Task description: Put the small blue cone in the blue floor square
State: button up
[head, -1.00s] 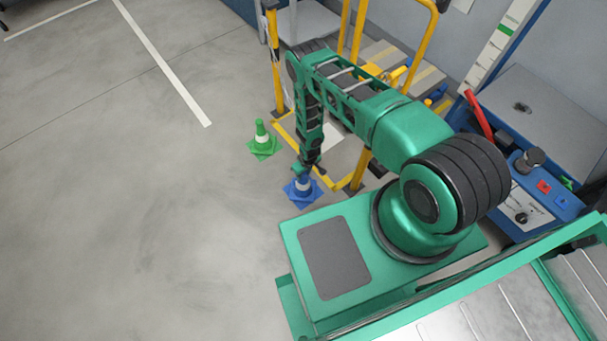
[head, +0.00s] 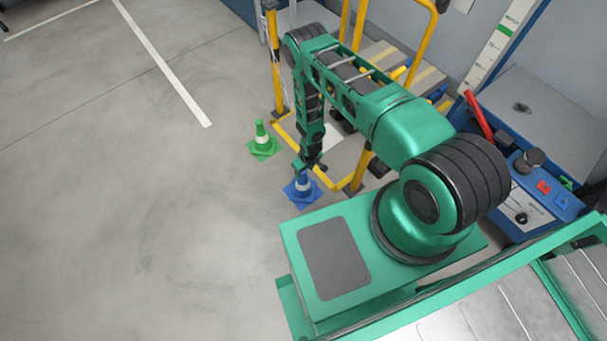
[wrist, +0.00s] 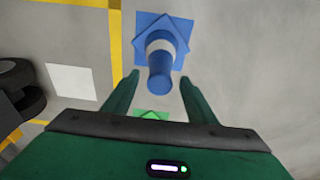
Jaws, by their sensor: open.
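The small blue cone (head: 303,183) with a white band stands upright on the blue floor square (head: 290,198). In the wrist view the cone (wrist: 158,66) has its square base turned at an angle to the floor square (wrist: 141,17), whose corners show around it. My gripper (head: 308,165) is right above the cone. In the wrist view my gripper (wrist: 159,78) is open, with one finger on each side of the cone's top and a gap to each. Whether the top is between the fingertips or just below them I cannot tell.
A green cone (head: 261,133) stands on a green square just behind and left of the blue one. Yellow posts (head: 275,62) and yellow floor lines are behind and right of it. A blue control box (head: 545,200) is at the right. Floor on the left is clear.

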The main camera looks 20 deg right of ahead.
jog(key=w+d+r+m, duration=0.1)
jog(key=w+d+r, duration=0.1)
jog(key=r, duration=0.7)
jog(key=w+d+r+h, duration=0.1)
jog(key=w+d+r, duration=0.15)
jog(key=r, duration=0.65)
jog(key=w+d+r+m, duration=0.1)
jog(key=d+r, duration=0.2)
jog(key=r, duration=0.7)
jog(key=s+d+r+m, duration=0.15)
jog(key=d+r, duration=0.25)
jog(key=r, duration=0.7)
jog(key=s+d+r+m, duration=0.1)
jog(key=s+d+r, duration=0.25)
jog(key=r, duration=0.65)
jog(key=s+d+r+m+g, duration=0.1)
jog(key=s+d+r+m, duration=0.25)
jog(key=s+r, duration=1.2)
jog(key=s+r+m, duration=0.1)
jog(key=s+r, duration=0.3)
jog(key=s, duration=0.4)
jog(key=s+a+r+m, duration=0.1)
jog(key=s+r, duration=0.4)
jog(key=s, duration=0.2)
jog(key=shift+s+a+r+g+y, duration=0.15)
jog(key=shift+s+g+y, duration=0.15)
jog(key=shift+s+y, duration=0.1)
